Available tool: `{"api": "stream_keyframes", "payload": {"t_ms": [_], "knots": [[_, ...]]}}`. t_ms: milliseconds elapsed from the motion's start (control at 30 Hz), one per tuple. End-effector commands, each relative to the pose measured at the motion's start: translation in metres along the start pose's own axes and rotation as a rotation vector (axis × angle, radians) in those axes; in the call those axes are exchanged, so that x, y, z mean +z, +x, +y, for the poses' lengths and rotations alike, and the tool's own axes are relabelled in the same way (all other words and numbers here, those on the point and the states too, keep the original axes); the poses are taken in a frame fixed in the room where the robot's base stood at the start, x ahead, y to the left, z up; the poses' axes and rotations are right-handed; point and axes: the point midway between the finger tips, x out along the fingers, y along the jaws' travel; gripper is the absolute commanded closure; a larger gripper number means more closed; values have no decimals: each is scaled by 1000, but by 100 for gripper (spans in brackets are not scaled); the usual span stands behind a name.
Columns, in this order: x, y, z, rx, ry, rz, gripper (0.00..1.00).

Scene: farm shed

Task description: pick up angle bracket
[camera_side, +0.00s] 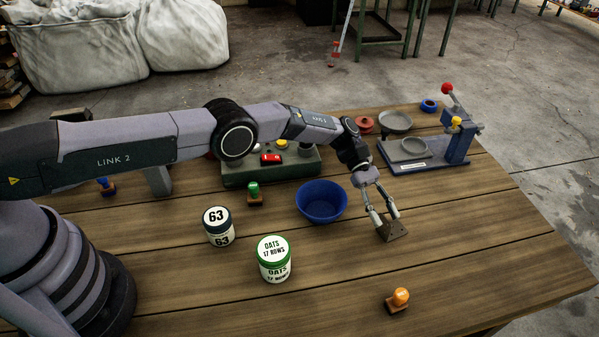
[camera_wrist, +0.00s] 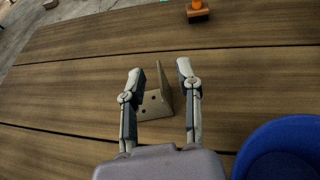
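The angle bracket (camera_side: 394,231) is a dull brown-grey L-shaped piece with holes, on the wooden table right of the blue bowl. In the wrist view the bracket (camera_wrist: 156,100) shows between and just beyond my fingers, one plate flat with holes and the other standing up. My gripper (camera_side: 383,223) points down at the bracket, with its fingertips close to it. In the wrist view my gripper (camera_wrist: 160,75) has its fingers spread with a gap between them. The standing plate lies in that gap, nearer the right finger. I cannot tell whether either finger touches it.
The blue bowl (camera_side: 321,201) stands close left of my gripper. An orange-handled stamp (camera_side: 398,299) is toward the front. Two labelled jars, the OATS jar (camera_side: 274,259) and the 63 jar (camera_side: 218,227), stand left. A press (camera_side: 455,140) stands behind. The table right of the bracket is clear.

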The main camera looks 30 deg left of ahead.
Motion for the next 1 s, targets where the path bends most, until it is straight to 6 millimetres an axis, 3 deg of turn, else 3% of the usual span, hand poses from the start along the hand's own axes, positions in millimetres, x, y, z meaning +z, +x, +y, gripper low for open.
{"api": "stream_keyframes", "payload": {"t_ms": [167, 433, 700, 1000], "knots": [[0, 23, 0, 0, 0, 0, 67], [0, 25, 0, 1, 0, 1, 67], [0, 25, 0, 1, 1, 1, 100], [0, 25, 0, 2, 1, 0, 100]]}}
